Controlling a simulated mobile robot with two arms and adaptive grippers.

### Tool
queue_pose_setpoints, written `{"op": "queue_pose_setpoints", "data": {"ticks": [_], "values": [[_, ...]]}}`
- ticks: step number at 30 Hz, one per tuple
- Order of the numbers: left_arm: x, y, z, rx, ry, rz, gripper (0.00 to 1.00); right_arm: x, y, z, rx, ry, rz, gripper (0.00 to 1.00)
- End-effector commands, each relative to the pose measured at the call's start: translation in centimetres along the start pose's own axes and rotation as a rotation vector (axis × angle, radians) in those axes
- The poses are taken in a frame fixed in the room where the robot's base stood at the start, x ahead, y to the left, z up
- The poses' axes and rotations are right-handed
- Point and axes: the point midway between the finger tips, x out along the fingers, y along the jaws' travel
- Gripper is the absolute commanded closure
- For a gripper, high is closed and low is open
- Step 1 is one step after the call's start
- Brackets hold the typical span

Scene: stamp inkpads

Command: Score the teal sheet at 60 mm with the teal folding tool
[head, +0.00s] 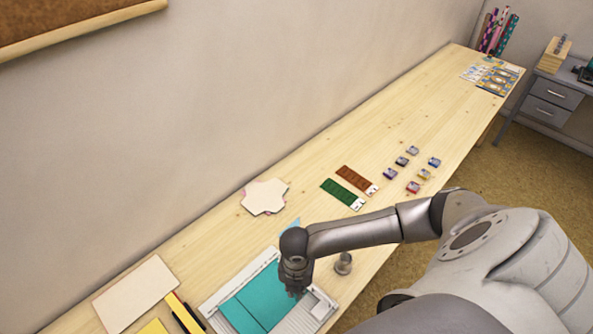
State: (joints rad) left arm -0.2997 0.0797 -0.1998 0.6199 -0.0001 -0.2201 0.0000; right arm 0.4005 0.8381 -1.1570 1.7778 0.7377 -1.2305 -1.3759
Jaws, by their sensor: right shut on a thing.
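The teal sheet (262,297) lies flat on a white grooved scoring board (301,320) at the bottom centre of the head view. A thin line runs across the sheet left of its middle. My right gripper (294,290) is over the right part of the sheet, pointing down, its fingertips close to the surface. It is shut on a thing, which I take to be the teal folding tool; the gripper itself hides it. I cannot tell whether its tip touches the sheet. My left gripper is not in view.
A small metal stamp-like piece (343,263) stands right of the gripper. A cream cut-out (265,196), a green strip (343,193), a brown strip (356,178) and several inkpads lie beyond. A cream panel (135,293) lies left. The table's far middle is clear.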

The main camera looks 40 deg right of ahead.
Motion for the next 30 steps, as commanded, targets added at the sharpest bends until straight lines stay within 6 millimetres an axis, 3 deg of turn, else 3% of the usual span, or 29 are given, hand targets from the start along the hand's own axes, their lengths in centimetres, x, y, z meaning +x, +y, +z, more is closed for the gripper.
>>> {"op": "queue_pose_setpoints", "data": {"ticks": [30], "values": [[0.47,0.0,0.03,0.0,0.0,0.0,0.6,1.02,0.0,-0.02,-0.001,0.0,0.0,1.0]]}}
